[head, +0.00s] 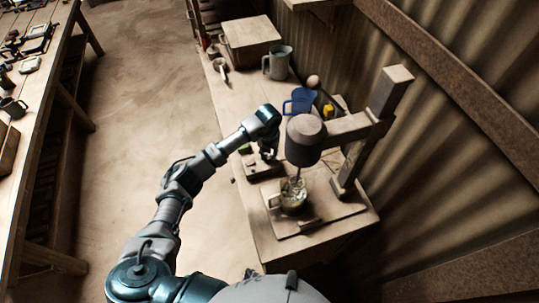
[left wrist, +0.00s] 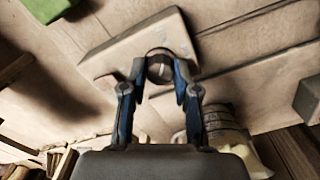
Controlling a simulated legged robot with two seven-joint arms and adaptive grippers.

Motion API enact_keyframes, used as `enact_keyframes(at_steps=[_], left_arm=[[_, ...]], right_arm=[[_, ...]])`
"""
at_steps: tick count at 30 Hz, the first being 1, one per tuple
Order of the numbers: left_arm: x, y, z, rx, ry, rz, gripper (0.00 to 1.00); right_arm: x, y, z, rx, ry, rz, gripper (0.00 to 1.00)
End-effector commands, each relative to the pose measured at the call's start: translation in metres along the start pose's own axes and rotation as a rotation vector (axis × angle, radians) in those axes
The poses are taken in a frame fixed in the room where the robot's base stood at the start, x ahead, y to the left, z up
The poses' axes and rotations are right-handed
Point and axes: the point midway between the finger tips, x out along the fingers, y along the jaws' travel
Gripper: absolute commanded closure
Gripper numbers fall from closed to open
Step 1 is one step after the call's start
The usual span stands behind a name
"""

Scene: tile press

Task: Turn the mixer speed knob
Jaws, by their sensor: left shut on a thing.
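The mixer stands on the bench in the head view, with a dark round motor head (head: 305,141) on an arm from a wooden post. Its whisk reaches down into a clear jug (head: 291,197). A low control box (head: 257,173) sits left of the jug; it also shows in the left wrist view (left wrist: 118,52). The round knob (left wrist: 160,65), with a pale pointer line, is on this box. My left gripper (head: 268,152) is over the box. In the left wrist view its two fingers (left wrist: 160,78) are shut on the knob, one on each side. My right gripper is not in view.
A blue jug (head: 300,101), a grey mug (head: 277,63) and a wooden box (head: 250,41) stand farther back on the bench. A green thing (left wrist: 46,8) lies near the control box. The floor left of the bench is clear.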

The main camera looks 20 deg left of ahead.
Motion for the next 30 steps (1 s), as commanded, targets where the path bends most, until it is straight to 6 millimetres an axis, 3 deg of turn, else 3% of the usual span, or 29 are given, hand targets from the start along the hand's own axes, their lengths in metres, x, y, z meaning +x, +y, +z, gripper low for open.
enact_keyframes(at_steps=[5, 12, 15, 30], left_arm=[[0.004, -0.001, -0.001, 0.138, 0.001, -0.001, 1.00], [0.004, -0.001, -0.001, 0.363, 0.002, 0.001, 1.00], [0.005, -0.002, -0.001, 0.459, 0.002, -0.001, 1.00], [0.004, -0.002, -0.001, 0.837, 0.001, -0.002, 1.00]], right_arm=[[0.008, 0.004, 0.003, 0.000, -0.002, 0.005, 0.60], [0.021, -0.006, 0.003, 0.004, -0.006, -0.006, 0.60], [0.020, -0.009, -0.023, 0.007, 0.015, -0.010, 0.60], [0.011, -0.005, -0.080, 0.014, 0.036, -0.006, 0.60]])
